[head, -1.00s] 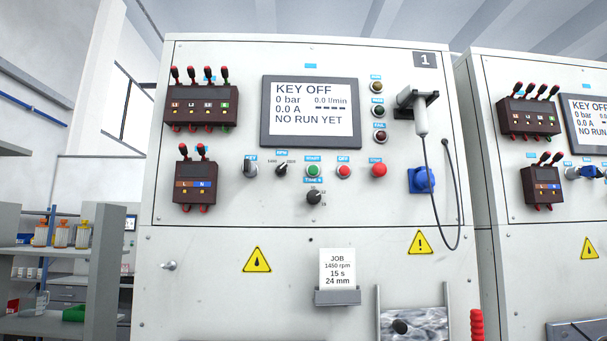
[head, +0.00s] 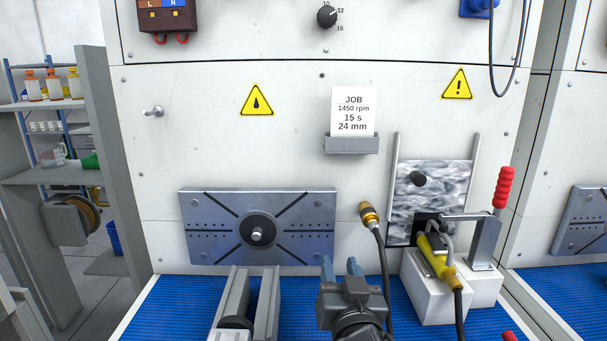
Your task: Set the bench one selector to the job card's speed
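The job card (head: 353,105) stands in a grey holder on the front of bench one and reads 1450 rpm, 15 s, 24 mm. The speed selector, a small black knob with marks on either side, is out of view above the frame now; it showed in the earlier head view on the control panel. My gripper (head: 341,267) is low at the bottom centre, above the blue mat, fingers pointing up and apart with nothing between them. It is well below the card and the panel.
The timer knob (head: 327,17) shows at the top edge. A metal plate (head: 205,210) is on the front at left. A hose with a brass end (head: 369,216), a yellow tool (head: 437,255) and a red-handled clamp (head: 503,188) are to the right. Grey rails (head: 268,300) lie left of my gripper.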

